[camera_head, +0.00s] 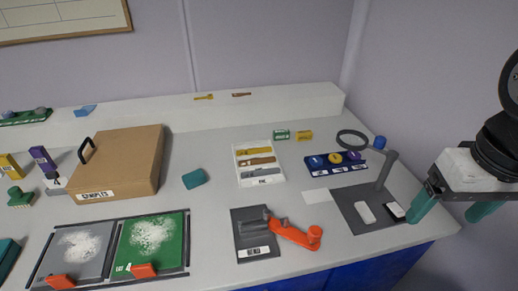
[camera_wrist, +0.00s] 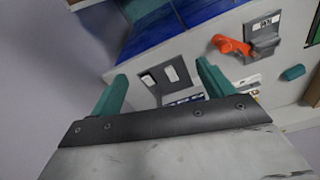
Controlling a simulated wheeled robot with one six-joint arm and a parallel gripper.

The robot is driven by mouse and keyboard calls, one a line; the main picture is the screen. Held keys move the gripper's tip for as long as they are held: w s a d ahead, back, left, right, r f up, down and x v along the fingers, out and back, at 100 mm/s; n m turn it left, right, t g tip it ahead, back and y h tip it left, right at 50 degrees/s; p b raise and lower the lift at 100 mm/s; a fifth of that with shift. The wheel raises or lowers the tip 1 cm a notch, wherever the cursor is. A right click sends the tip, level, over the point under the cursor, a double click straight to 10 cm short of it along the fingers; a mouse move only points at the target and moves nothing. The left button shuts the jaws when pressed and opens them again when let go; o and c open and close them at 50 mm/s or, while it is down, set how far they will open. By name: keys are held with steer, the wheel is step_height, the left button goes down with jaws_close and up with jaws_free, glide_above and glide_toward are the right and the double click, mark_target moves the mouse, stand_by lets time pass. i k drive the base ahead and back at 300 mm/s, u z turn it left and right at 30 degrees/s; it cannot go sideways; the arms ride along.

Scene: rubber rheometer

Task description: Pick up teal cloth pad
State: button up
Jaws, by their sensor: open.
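The teal cloth pad (camera_head: 194,179) lies on the grey worktop, right of the cardboard box and above the green tray in the head view. It looks like a small teal block. In the wrist view a teal piece at the right (camera_wrist: 293,73) appears to be the same pad. My gripper (camera_head: 448,212) is at the far right of the head view, beyond the worktop's right edge and far from the pad. Its two teal fingers stand apart with nothing between them, as the wrist view (camera_wrist: 160,84) also shows.
A cardboard box (camera_head: 143,165) stands left of the pad. Grey (camera_head: 47,263) and green (camera_head: 120,262) trays of white powder lie below it. A tool tray (camera_head: 276,178), an orange-handled device (camera_head: 294,234) and a dark plate (camera_head: 352,219) lie to the right. Worktop around the pad is clear.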

mark_target(195, 179)
steer(key=k, duration=1)
steer(key=u, duration=1.7)
steer(key=i, duration=1.1)
steer(key=z, duration=1.3)
steer(key=i, duration=0.45)
steer(key=u, duration=0.05)
